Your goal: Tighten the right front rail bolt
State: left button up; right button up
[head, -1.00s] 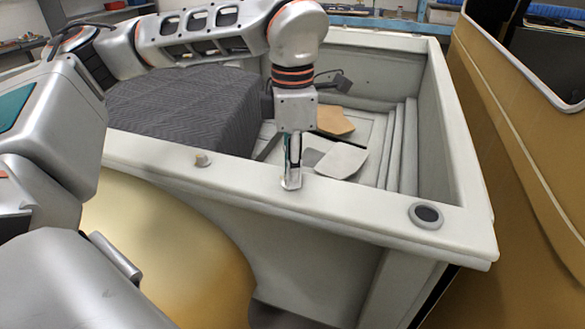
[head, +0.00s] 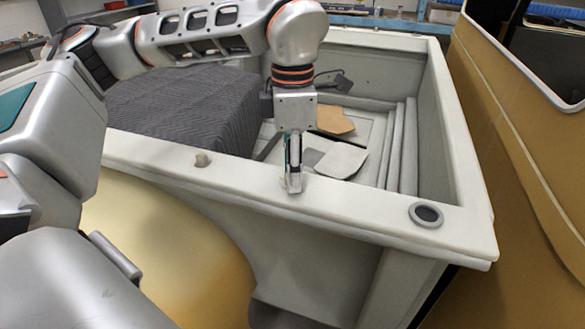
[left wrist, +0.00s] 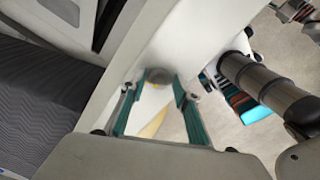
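My left gripper (head: 293,188) points straight down at the near rail (head: 340,208) of the pale shell, its tips at the rail's top in the head view. In the left wrist view its two teal-edged fingers (left wrist: 155,90) stand apart. A small round grey-brown bolt head (left wrist: 158,76) shows between and just beyond the fingertips, with visible gaps on both sides. In the head view the gripper hides this spot. A small beige knob (head: 202,159) stands on the rail to the left. A dark round socket with a grey rim (head: 426,214) is near the right corner. My right gripper is not in view.
A dark ribbed block (head: 185,105) fills the left of the shell. Loose flat pieces, one tan (head: 335,120) and one grey (head: 343,160), lie inside. A tan panel (head: 520,210) stands close on the right. The rail between gripper and socket is clear.

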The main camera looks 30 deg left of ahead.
pick_arm(q)
notch_tip(320, 180, up, 12)
dwell(0.5)
dwell(0.5)
